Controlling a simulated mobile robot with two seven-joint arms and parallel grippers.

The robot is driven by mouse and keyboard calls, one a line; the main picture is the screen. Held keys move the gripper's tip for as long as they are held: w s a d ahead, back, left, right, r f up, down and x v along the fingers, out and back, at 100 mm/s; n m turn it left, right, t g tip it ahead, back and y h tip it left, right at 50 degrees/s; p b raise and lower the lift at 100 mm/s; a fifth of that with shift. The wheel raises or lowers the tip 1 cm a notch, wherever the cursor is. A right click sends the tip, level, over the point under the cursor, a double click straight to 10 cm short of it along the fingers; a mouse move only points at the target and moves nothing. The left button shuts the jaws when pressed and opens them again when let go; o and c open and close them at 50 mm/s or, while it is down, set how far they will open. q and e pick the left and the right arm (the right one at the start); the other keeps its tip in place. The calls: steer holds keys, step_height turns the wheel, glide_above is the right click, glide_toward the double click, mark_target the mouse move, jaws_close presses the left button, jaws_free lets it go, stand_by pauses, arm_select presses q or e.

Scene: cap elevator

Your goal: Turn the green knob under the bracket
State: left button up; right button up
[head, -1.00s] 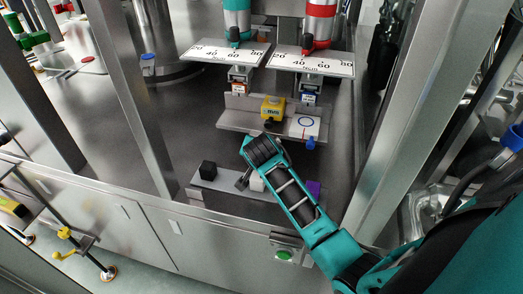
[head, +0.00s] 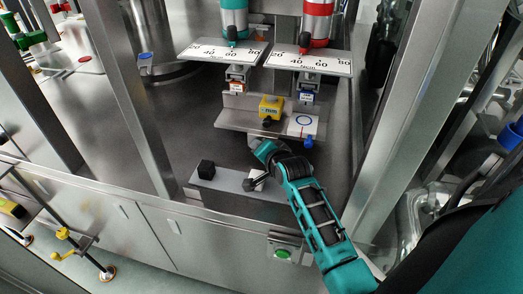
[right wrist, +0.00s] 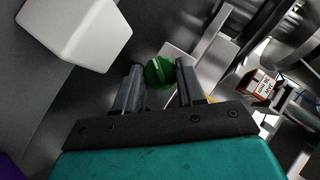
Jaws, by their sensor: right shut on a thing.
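The green knob (right wrist: 157,72) shows in the right wrist view, round with a raised ridge across its face. It sits between the two dark fingers of my right gripper (right wrist: 161,76), which is shut on it. In the head view the knob is hidden. My left gripper is not in view.
Two scale plates (head: 222,52) hang above. Metal posts (head: 133,95) stand at both sides.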

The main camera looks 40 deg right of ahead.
stand_by(0.4)
steer(key=o, duration=1.1)
steer(key=shift+c, duration=0.2)
